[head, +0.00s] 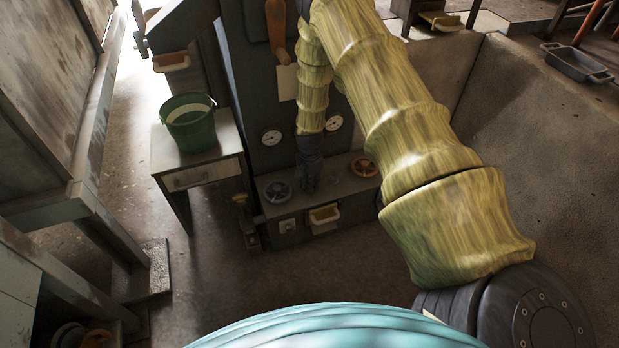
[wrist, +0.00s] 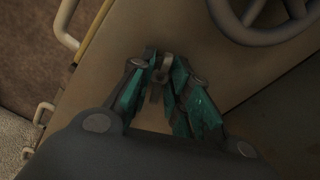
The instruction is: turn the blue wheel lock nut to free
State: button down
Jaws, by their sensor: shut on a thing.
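My gripper (wrist: 160,88) points down at the machine's sloping panel, its teal-padded fingers closed around a small metal lock nut (wrist: 163,68). Only the nut's upper part shows between the pads; its lower part is hidden. In the head view my gripper (head: 309,184) is over the panel between two handwheels, and the nut is hidden. The wheel on the left (head: 278,192) looks dark blue-grey; the wheel on the right (head: 363,167) is orange-brown. Part of a dark spoked wheel (wrist: 268,18) shows at the top right of the wrist view, apart from my fingers.
Two round gauges stand behind the panel, one at the left (head: 271,137). A green bucket (head: 188,122) stands on a side table (head: 201,166) to the left. Pale handle rails (wrist: 66,22) edge the panel.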

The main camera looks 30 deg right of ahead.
jog(key=n+p, duration=0.3)
jog(key=n, duration=0.3)
jog(key=shift+r+p, duration=0.15)
jog(key=shift+p, duration=0.25)
jog(key=n+p, duration=0.2)
jog(key=n, duration=0.4)
jog(key=shift+n, duration=0.4)
jog(key=c, duration=1.3)
grip_release()
notch_tip(320, 180, up, 12)
jog(key=shift+f, duration=0.2)
